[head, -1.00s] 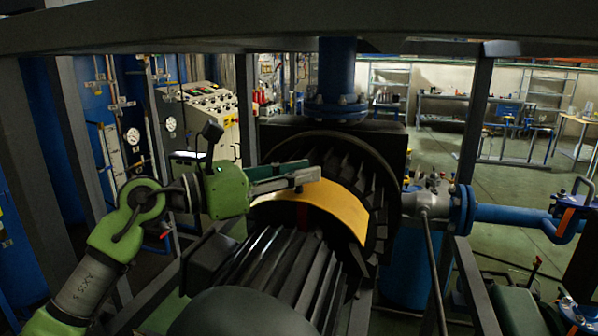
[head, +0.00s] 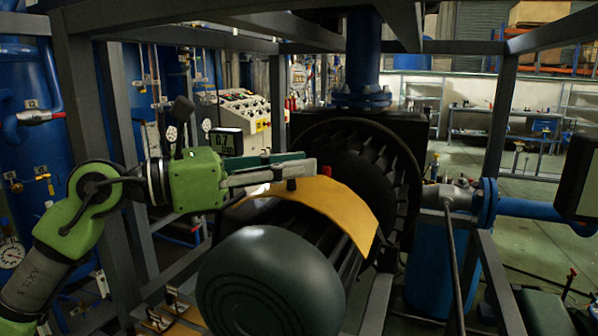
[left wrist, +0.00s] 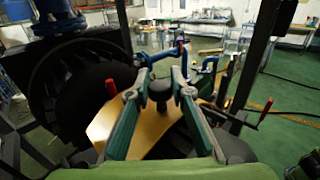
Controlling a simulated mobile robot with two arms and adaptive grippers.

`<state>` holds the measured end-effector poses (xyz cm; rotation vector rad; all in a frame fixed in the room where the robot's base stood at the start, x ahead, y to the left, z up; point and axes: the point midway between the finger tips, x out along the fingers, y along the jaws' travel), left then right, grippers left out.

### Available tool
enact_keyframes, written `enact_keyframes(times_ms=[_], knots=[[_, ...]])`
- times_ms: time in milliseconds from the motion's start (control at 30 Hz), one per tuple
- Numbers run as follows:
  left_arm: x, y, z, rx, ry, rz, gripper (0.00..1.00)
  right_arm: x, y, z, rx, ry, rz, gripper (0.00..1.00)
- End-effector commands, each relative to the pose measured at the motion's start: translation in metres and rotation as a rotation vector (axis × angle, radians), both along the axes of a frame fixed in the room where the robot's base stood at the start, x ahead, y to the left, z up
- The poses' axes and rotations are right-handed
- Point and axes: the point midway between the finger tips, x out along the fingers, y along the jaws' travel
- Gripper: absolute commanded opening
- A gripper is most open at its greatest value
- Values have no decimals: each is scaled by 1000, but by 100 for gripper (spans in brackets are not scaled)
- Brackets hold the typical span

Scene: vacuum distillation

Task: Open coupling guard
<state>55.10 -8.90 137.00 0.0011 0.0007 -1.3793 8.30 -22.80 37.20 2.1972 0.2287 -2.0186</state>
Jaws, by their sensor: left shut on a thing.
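The coupling guard (head: 340,205) is a curved yellow plate in the head view, arched over the shaft area between the dark rounded motor end and the black finned wheel. In the left wrist view the yellow guard (left wrist: 147,132) lies below and between my fingers. My left gripper (head: 305,168) reaches in from the left, over the guard's upper edge. In the left wrist view its two green-and-grey fingers (left wrist: 161,72) stand on either side of a black knob (left wrist: 160,90) on the guard and are shut on it. My right gripper is not in view.
The dark motor (head: 270,285) stands in front of the guard, and the black finned wheel (head: 385,175) behind it. Grey frame posts (head: 498,130) and overhead beams close in the work area. A blue pipe (head: 530,208) runs off to the right.

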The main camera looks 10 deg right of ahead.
Motion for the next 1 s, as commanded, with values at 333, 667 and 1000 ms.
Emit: enact_keyframes(times_ms=[333,667,1000], knots=[[-4,2,2,-2,0,0,0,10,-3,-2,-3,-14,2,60],[-3,2,2,-2,0,0,38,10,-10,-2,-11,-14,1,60],[-4,14,1,-3,-1,2,38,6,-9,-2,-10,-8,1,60]])
